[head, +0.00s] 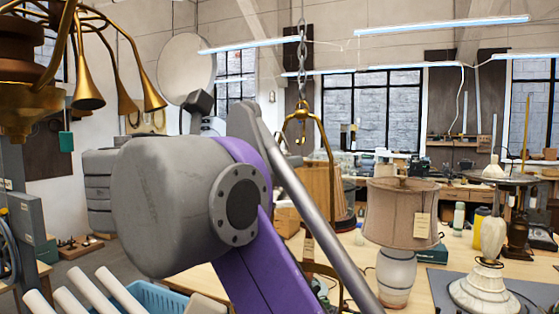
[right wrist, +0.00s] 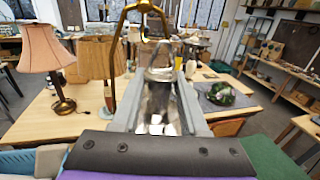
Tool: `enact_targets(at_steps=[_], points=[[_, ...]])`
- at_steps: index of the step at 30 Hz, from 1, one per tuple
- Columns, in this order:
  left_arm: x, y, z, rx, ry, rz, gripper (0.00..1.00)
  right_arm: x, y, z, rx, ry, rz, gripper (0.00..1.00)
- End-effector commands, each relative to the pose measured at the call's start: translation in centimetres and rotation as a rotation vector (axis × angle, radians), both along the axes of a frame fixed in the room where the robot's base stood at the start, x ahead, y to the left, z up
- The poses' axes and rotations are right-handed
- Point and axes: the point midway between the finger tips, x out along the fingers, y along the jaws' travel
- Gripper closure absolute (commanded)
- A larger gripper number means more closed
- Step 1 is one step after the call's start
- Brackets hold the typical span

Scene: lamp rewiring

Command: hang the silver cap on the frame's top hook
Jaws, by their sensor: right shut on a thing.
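In the right wrist view my right gripper (right wrist: 160,72) is shut on the silver cap (right wrist: 157,108), a shiny piece between its two grey fingers. The brass frame (right wrist: 119,62) rises just beyond and left of the fingers, and its top hook (right wrist: 145,8) is near the upper edge. The cap appears below the hook and apart from it. In the head view the brass frame (head: 325,133) hangs from a chain (head: 302,50). My grey and purple arm covers the middle there, hiding the cap and right gripper. My left gripper is not in view.
A beige-shaded lamp (head: 402,212) stands on the wooden table, with a white lamp base (head: 485,290) at right. A brass chandelier (head: 88,85) hangs at upper left. A blue crate (head: 160,298) is low at left. A green-black object (right wrist: 222,94) lies on the table.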

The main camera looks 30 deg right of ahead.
Motion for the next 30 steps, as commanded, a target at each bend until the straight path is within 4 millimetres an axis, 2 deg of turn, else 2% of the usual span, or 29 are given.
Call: enact_targets(at_steps=[30], points=[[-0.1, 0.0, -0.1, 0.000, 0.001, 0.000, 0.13, 3.2, -3.7, -0.3, 0.000, 0.000, -0.002, 1.00]])
